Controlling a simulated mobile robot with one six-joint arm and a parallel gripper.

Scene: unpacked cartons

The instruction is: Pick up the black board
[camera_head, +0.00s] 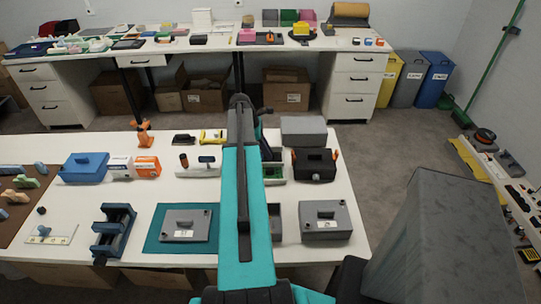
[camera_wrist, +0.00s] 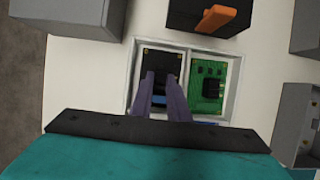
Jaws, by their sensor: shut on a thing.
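The black board (camera_wrist: 162,59) is a dark flat piece with small gold spots at its corners. It shows in the wrist view, in the left compartment of a white tray (camera_wrist: 188,47). My gripper (camera_wrist: 159,77) reaches down over it, its two fingers shut on the board with a narrow gap between them. The fingers hide part of the board, and a blue patch shows between and beside them. I cannot tell whether the board is raised off the tray floor. In the head view my arm hides the black board and the fingertips.
A green circuit board (camera_wrist: 209,86) lies in the tray's right compartment. A black box with an orange handle (camera_wrist: 215,18) stands close beyond the tray. Grey boxes (camera_wrist: 298,125) stand at the right. In the head view a grey lidded box (camera_head: 326,221) stands on the white table nearby.

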